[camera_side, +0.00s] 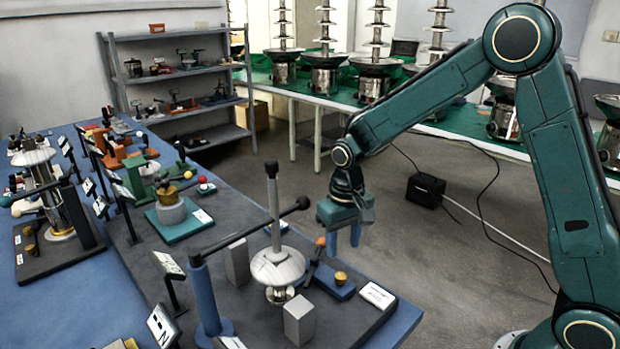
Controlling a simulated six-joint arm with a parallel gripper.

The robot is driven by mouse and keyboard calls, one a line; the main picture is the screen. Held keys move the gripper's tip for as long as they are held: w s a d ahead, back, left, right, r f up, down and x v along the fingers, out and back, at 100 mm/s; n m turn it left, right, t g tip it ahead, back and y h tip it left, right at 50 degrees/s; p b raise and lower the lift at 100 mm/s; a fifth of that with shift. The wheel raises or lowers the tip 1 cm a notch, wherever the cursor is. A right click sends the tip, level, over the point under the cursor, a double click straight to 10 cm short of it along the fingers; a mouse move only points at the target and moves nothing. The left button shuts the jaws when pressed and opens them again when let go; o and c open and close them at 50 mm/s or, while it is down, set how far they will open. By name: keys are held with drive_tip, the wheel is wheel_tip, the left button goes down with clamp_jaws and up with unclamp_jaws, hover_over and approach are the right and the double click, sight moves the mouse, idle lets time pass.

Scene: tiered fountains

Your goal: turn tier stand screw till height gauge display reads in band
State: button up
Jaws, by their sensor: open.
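My gripper (343,238) is open and empty, fingers pointing down, above and to the right of a dark grey station on the near bench. That station holds a pale ribbed dome (277,266) with an upright grey rod, and a dark bar (253,228) ending in a black ball, carried by a blue post (205,298). A blue block with a brass knob (341,277) lies below my gripper, apart from it. Small tilted panels (168,264) (161,325) stand at the left; I cannot read them or tell which is the gauge display. I cannot tell which part is the tier stand screw.
Two grey blocks (299,320) (237,260) flank the dome. Shelves (185,103) and a fountain table (385,112) stand behind. Open floor lies right of the bench.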

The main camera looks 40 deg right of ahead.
wheel_tip(320, 180, up, 5)
drive_tip(key=shift+f, duration=0.1)
idle(0.5)
drive_tip(key=s+d+r+n+t, duration=0.1)
drive_tip(key=s+r+t, duration=0.2)
drive_tip(key=s+r, duration=0.8)
drive_tip(key=s+d+r+n+t, duration=0.1)
drive_tip(key=s+t, duration=0.1)
drive_tip(key=s, duration=1)
drive_tip(key=shift+s+r+n+t, duration=0.3)
drive_tip(key=shift+o, duration=0.6)
